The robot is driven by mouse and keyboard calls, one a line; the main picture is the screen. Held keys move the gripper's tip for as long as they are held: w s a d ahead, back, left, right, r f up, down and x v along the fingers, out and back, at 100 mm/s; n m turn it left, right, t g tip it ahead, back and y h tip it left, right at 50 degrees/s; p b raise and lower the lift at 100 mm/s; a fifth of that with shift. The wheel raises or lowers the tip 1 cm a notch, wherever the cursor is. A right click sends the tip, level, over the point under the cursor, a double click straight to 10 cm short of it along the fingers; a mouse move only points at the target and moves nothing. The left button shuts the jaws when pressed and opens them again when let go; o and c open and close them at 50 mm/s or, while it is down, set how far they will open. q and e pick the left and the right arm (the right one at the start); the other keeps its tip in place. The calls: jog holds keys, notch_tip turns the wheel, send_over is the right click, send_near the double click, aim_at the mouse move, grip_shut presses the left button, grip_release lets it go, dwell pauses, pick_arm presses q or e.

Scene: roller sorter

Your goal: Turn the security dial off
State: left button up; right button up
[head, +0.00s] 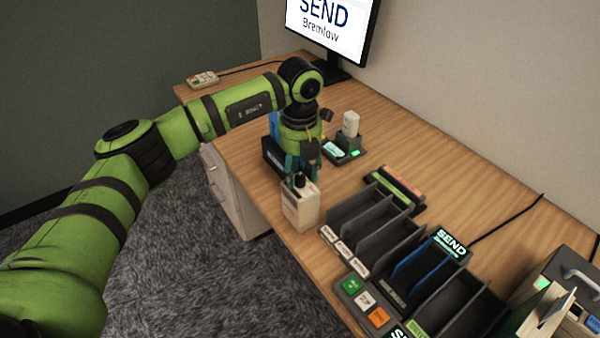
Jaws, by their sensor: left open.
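A small white box with a black knob (300,208) stands upright at the table's front edge. No label I can read names it as the security dial, and the knob's setting is too small to tell. My left gripper (302,172) is open and points down just behind and above this box, its fingers close to the black knob. I cannot tell whether they touch it. The arm comes in from the left. My right gripper is not in view.
A dark sorter with several slots (372,232) stands right of the box. A white device on a dark base (350,125) stands behind my gripper. A monitor (330,25) reads "SEND Bremlow". The wooden table (440,150) is clear at the back right.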

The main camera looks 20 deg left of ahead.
aim_at(300, 177)
pick_arm(q)
notch_tip(300, 177, up, 11)
dwell(0.3)
jog(key=shift+s+f, duration=0.1)
